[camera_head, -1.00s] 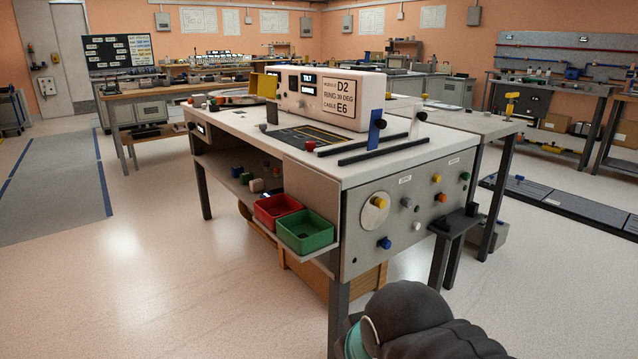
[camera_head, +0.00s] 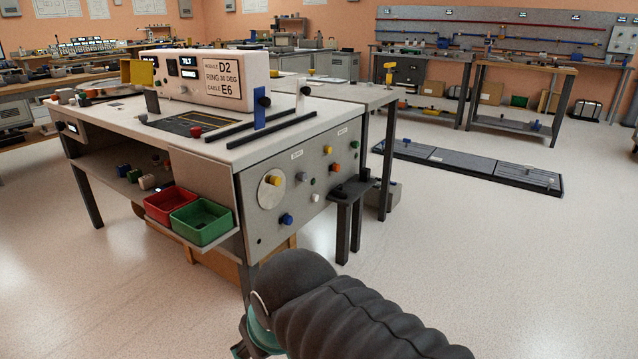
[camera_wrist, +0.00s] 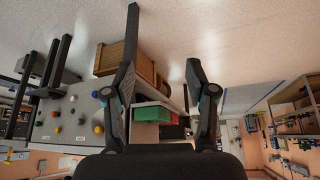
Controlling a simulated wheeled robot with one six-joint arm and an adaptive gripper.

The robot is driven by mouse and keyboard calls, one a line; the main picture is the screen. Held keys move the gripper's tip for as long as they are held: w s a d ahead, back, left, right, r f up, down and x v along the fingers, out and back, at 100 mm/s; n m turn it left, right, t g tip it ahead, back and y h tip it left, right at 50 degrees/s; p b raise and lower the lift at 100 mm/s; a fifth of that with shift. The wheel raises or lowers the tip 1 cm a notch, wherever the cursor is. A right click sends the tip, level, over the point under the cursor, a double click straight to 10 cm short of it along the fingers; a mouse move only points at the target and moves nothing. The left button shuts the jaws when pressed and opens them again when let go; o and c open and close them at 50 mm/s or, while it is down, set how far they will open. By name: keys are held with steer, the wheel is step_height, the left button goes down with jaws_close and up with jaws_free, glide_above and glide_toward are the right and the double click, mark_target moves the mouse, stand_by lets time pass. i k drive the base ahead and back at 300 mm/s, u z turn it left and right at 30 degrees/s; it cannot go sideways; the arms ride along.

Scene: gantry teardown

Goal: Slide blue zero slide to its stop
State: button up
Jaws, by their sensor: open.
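The blue zero slide (camera_head: 260,110) is an upright blue plate with a black knob. It stands at the near right part of the bench top, on dark parallel rails (camera_head: 232,132). A white upright slide (camera_head: 301,100) stands just right of it. My gripper (camera_wrist: 160,75) is open and empty in the wrist view, its fingers spread in front of the bench's lower part. It is clear of the slide. I cannot clearly make out the blue slide in the wrist view.
The bench front panel (camera_head: 252,223) carries several coloured knobs. Red (camera_head: 171,205) and green (camera_head: 203,221) bins sit on its left side shelf. A white module box (camera_head: 213,78) stands behind the rails. A low dark platform (camera_head: 470,166) lies right. Floor (camera_head: 480,260) at right is clear.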

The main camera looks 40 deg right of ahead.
mark_target(286, 218)
steer(key=u, duration=0.05)
steer(key=k, duration=0.5)
steer(key=z, duration=1)
steer(key=i, duration=0.7)
steer(key=u, duration=0.95)
